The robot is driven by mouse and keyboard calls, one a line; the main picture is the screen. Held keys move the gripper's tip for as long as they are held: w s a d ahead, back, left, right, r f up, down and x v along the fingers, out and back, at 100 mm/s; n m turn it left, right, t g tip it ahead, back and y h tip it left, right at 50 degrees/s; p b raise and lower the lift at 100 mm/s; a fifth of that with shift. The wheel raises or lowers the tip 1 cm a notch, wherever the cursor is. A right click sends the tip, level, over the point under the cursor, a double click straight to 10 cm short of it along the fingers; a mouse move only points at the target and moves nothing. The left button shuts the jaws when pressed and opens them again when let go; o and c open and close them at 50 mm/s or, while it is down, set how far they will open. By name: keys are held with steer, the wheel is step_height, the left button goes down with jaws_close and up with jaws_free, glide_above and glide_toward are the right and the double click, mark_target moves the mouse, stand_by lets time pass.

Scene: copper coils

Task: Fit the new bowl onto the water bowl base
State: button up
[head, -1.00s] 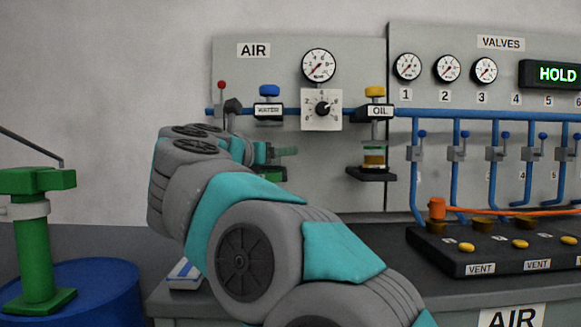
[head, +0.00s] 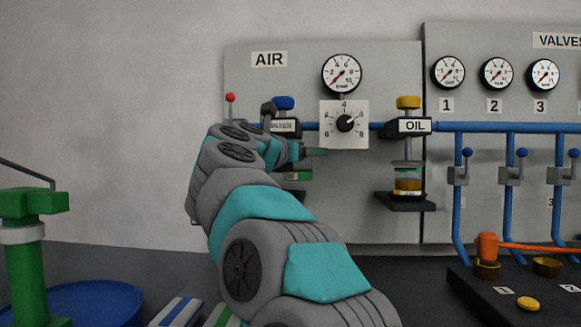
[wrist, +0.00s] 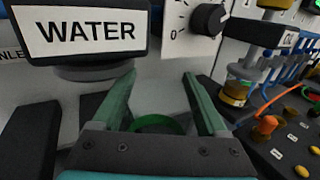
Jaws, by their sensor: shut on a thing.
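The water bowl base is the black block labelled WATER (wrist: 85,32) with a grey round underside. In the head view the water block (head: 286,127) sits under a blue knob, partly hidden by my arm. My gripper (head: 318,153) is in front of the panel, low and to the right of that block. In the wrist view its two green fingers (wrist: 160,76) stand apart, shut on the new bowl. Only a green ring of the bowl (wrist: 158,124) shows clearly between and below the fingers; the rest is hidden or see-through. The bowl is apart from the base.
The regulator dial (head: 344,124) is right of the water block. The oil unit (head: 408,180) with its amber bowl and black shelf stands further right. A red-tipped lever (head: 230,98) is on the left. A black valve bench (head: 470,285) is at lower right.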

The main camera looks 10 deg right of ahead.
steer(key=shift+w+a+f+p, duration=0.35)
steer(key=shift+w+f, duration=0.35)
steer(key=shift+w, duration=0.6)
steer(key=shift+w+a+f+p, duration=0.2)
steer(key=shift+w+a+f, duration=0.15)
steer(key=shift+w+f, duration=0.65)
steer(key=shift+w+a+f+p, duration=0.35)
steer(key=shift+w+f, duration=0.1)
steer(key=shift+w, duration=1.1)
steer(key=shift+f, duration=0.1)
steer(key=shift+f+b, duration=0.1)
steer(key=shift+b, duration=0.2)
steer(key=o, duration=1.5)
steer(key=shift+o, duration=0.2)
steer(key=shift+r, duration=0.2)
steer(key=b+v, duration=0.2)
steer(key=v, duration=1)
